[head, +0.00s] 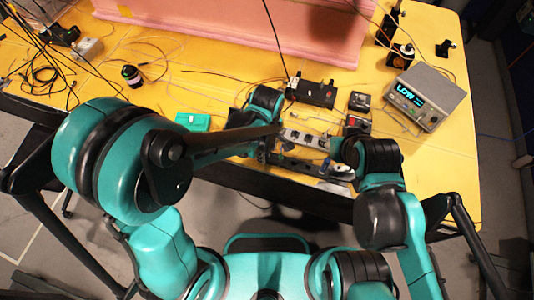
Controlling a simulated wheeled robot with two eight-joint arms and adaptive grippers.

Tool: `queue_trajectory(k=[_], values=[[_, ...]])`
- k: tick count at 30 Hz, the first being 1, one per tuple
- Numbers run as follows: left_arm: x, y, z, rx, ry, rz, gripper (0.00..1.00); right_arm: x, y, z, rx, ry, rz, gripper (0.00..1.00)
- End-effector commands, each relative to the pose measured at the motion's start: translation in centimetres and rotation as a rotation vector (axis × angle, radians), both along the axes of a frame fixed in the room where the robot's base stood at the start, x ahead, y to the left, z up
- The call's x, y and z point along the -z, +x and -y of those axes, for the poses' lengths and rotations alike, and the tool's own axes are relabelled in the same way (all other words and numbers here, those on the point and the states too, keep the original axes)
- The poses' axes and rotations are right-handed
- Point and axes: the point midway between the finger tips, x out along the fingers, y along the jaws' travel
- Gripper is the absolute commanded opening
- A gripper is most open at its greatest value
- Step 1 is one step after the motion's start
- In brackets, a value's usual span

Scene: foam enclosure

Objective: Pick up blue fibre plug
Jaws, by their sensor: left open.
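I cannot make out the blue fibre plug for certain; the spot between my two wrists is small and crowded. A narrow grey metal part (303,138) with dark spots lies there at the table's front edge. My left gripper (266,148) is at the left end of this part, largely hidden by my forearm, and open. My right wrist is at the right end of the part. Whatever its gripper does is hidden or too small to tell. A small white and blue item (340,171) shows beside that wrist.
The yellow table (190,88) holds a grey box with a lit "LOW" display (426,97), a black device (313,92), a teal box (193,121) and a dark jar (131,76). Loose cables cross the table. A pink foam wall (240,25) stands behind.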

Motion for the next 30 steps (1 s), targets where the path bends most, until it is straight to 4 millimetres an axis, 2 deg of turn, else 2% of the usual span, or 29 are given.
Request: queue_trajectory(k=[7,12,24,30], values=[[0.1,0.0,0.0,0.000,0.000,0.000,0.41,0.0,0.0,0.0,0.000,0.000,0.000,0.40],[0.1,0.0,0.0,0.000,0.000,0.000,0.00,0.0,0.0,0.0,0.000,0.000,0.000,0.40],[0.0,0.0,0.0,0.000,0.000,0.000,0.00,-0.1,0.0,0.0,0.000,0.000,0.000,0.40],[-1.6,0.0,0.0,0.000,0.000,0.000,0.00,-1.3,0.0,0.0,0.000,0.000,0.000,0.40]])
